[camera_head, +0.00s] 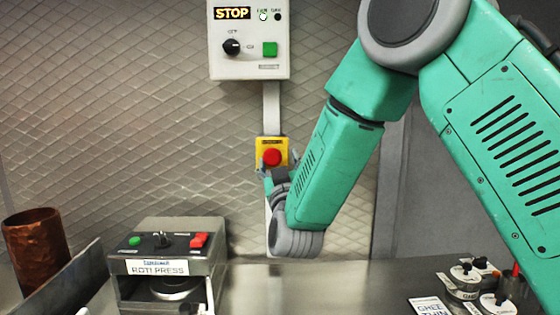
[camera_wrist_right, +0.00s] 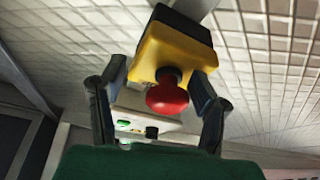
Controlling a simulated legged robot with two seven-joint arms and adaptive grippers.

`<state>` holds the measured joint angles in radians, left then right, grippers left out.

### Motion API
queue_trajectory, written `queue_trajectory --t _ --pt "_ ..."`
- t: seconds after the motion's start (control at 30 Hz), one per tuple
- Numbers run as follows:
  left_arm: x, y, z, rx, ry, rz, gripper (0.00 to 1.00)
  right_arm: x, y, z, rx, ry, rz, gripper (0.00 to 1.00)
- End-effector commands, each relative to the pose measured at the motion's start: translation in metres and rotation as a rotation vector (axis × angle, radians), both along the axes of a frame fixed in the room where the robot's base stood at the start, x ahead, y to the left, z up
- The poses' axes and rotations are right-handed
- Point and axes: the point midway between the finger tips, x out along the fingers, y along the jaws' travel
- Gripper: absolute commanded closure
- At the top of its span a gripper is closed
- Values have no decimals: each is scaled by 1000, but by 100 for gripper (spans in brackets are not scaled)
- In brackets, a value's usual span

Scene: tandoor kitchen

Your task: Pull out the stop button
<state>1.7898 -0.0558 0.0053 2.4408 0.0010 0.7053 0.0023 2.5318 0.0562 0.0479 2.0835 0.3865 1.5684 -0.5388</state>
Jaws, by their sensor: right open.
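The stop button is a red mushroom knob (camera_head: 272,157) on a yellow box (camera_head: 265,143) fixed to the wall, below a white control panel. In the right wrist view the red knob (camera_wrist_right: 167,95) stands out from the yellow box (camera_wrist_right: 185,48), between my two fingers. My right gripper (camera_head: 278,166) is open at the box, just below the knob in the head view; it also shows in the wrist view (camera_wrist_right: 158,85). One finger is on each side of the knob, with visible gaps to it. My left gripper is not in view.
The white panel (camera_head: 249,60) has a STOP sign, a black dial and a green button. A roti press (camera_head: 165,262) stands on the counter at lower left, near a copper cylinder (camera_head: 36,250). Several small jars (camera_head: 465,281) stand at lower right. The counter between is clear.

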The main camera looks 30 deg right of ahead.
Motion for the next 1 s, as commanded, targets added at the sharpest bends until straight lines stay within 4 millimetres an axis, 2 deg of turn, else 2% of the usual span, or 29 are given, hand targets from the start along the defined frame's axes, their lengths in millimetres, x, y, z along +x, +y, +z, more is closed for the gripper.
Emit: queue_trajectory --t 0.1,0.27,0.4,0.43,0.97,1.0 --pt "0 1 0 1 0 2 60 2 3 3 -3 -3 3 44" --pt "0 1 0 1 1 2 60 1 -5 0 4 -4 4 44" --pt "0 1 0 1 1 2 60 1 -8 -2 8 -2 7 93" --pt "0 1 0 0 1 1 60 2 -9 -3 9 -1 7 100" --pt "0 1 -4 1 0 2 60 -5 -3 -9 9 17 2 100" --pt "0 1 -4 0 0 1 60 -5 -3 -9 10 17 4 63"
